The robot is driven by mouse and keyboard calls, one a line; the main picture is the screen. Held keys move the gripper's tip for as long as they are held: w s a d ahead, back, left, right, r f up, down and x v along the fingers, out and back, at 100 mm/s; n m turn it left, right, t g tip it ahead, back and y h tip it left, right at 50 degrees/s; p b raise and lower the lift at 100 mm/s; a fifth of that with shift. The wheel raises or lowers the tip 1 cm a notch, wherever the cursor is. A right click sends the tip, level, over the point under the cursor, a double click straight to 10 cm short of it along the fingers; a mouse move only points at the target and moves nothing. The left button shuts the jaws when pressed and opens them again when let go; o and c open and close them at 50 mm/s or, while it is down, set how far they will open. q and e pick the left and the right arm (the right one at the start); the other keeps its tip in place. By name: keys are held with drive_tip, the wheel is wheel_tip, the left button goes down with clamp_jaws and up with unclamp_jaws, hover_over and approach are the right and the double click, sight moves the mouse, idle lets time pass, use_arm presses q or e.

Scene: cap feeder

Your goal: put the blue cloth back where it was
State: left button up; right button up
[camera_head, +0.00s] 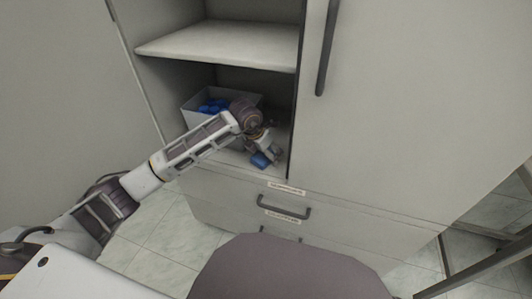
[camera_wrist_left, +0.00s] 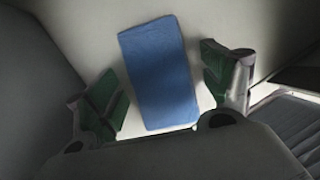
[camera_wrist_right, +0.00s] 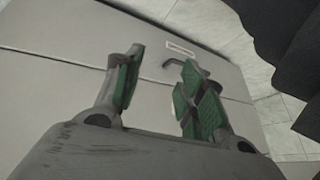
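The blue cloth (camera_head: 261,160) lies on the floor of the open cabinet compartment, close to its front edge. In the left wrist view the cloth (camera_wrist_left: 158,65) looks like a flat folded rectangle between my left gripper's fingers. My left gripper (camera_wrist_left: 164,85) is open, with its green pads apart on both sides of the cloth and a gap on each side. In the head view the left gripper (camera_head: 267,148) reaches into the compartment above the cloth. My right gripper (camera_wrist_right: 157,85) is open and empty in the right wrist view, in front of drawer fronts. It is not visible in the head view.
An empty shelf (camera_head: 225,46) is above. The closed door (camera_head: 420,100) borders the compartment on the right. A drawer handle (camera_head: 283,211) sticks out below.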

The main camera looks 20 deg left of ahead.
use_arm(q)
drive_tip(key=shift+r, duration=0.1)
use_arm(e)
drive_tip(key=shift+r, duration=0.1)
use_arm(q)
drive_tip(key=shift+s+r, duration=0.15)
drive_tip(key=shift+r, duration=0.3)
drive_tip(key=p+v, duration=0.3)
drive_tip(key=v, duration=0.8)
drive_tip(key=shift+p, duration=0.4)
use_arm(e)
wheel_tip(320, 180, up, 8)
drive_tip(key=s+d+g+h, duration=0.1)
drive_tip(key=d, duration=0.1)
drive_tip(key=shift+g, duration=0.3)
